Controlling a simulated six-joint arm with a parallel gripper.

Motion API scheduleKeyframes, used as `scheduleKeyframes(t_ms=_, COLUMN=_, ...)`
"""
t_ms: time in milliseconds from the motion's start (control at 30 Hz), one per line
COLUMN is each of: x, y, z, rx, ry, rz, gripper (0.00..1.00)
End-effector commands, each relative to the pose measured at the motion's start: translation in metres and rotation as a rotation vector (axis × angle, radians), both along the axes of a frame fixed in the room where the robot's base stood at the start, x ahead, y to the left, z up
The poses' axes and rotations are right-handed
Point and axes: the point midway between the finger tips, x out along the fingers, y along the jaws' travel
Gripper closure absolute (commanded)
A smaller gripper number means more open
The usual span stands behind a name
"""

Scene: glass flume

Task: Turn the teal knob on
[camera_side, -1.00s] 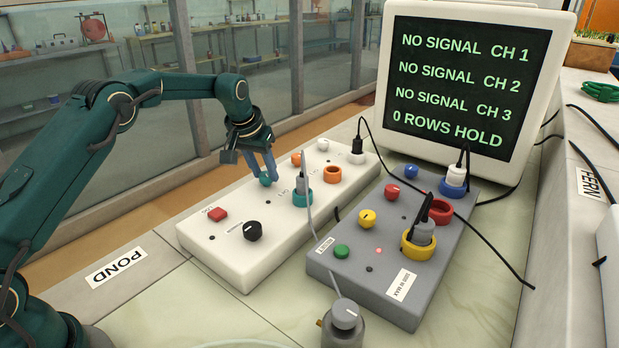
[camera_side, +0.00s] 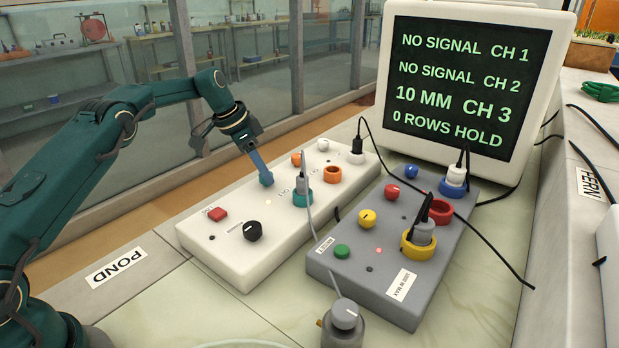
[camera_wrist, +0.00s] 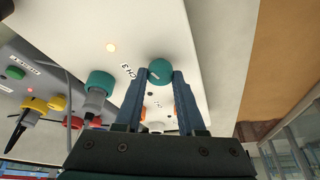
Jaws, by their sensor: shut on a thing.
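The teal knob (camera_side: 266,180) sits on the white box (camera_side: 215,240), next to a teal socket ring (camera_side: 303,199) with a grey plug in it. My gripper (camera_side: 262,172) reaches down to the knob with its blue fingers. In the wrist view the knob (camera_wrist: 160,71) is between the two fingertips (camera_wrist: 159,76), beside the printed label CH 3. The fingers are shut on it. A small lamp (camera_wrist: 111,47) near the label glows. The monitor (camera_side: 455,85) reads 10 MM on CH 3 and NO SIGNAL on CH 1 and CH 2.
The white box also carries orange (camera_side: 296,159), white (camera_side: 323,145) and black knobs (camera_side: 253,231) and a red button (camera_side: 217,214). A grey box (camera_side: 385,290) with coloured knobs and plugs stands to the right. Cables run across both boxes.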

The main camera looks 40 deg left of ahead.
Motion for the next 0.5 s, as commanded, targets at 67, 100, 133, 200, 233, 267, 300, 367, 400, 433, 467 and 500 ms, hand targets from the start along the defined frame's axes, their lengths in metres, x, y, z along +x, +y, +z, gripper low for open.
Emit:
scheduleKeyframes(t_ms=67, x=0.0008, y=0.0006, z=0.0005, rx=0.001, ry=-0.004, rz=-0.019, gripper=1.0)
scheduleKeyframes(t_ms=100, x=0.0007, y=0.0006, z=0.0002, rx=0.001, ry=-0.003, rz=-0.028, gripper=1.0)
scheduleKeyframes(t_ms=133, x=0.0007, y=0.0005, z=0.0004, rx=0.001, ry=-0.003, rz=-0.035, gripper=1.0)
scheduleKeyframes(t_ms=200, x=0.0006, y=0.0005, z=0.0006, rx=0.001, ry=-0.003, rz=-0.045, gripper=1.0)
scheduleKeyframes(t_ms=233, x=0.0008, y=0.0005, z=0.0006, rx=0.001, ry=-0.003, rz=-0.048, gripper=1.0)
scheduleKeyframes(t_ms=267, x=0.0008, y=0.0005, z=0.0007, rx=0.001, ry=-0.003, rz=-0.051, gripper=1.0)
scheduleKeyframes(t_ms=300, x=0.0006, y=0.0005, z=0.0006, rx=0.002, ry=-0.003, rz=-0.054, gripper=1.0)
scheduleKeyframes(t_ms=367, x=0.0004, y=0.0002, z=0.0004, rx=0.002, ry=-0.002, rz=-0.058, gripper=1.0)
scheduleKeyframes(t_ms=400, x=0.0004, y=0.0003, z=0.0003, rx=0.001, ry=-0.002, rz=-0.059, gripper=1.0)
scheduleKeyframes(t_ms=433, x=0.0003, y=0.0003, z=0.0004, rx=0.001, ry=-0.002, rz=-0.059, gripper=1.0)
scheduleKeyframes(t_ms=467, x=0.0003, y=0.0002, z=0.0004, rx=0.001, ry=-0.001, rz=-0.06, gripper=1.0)
scheduleKeyframes(t_ms=500, x=0.0003, y=0.0002, z=0.0004, rx=0.001, ry=-0.001, rz=-0.06, gripper=1.0)
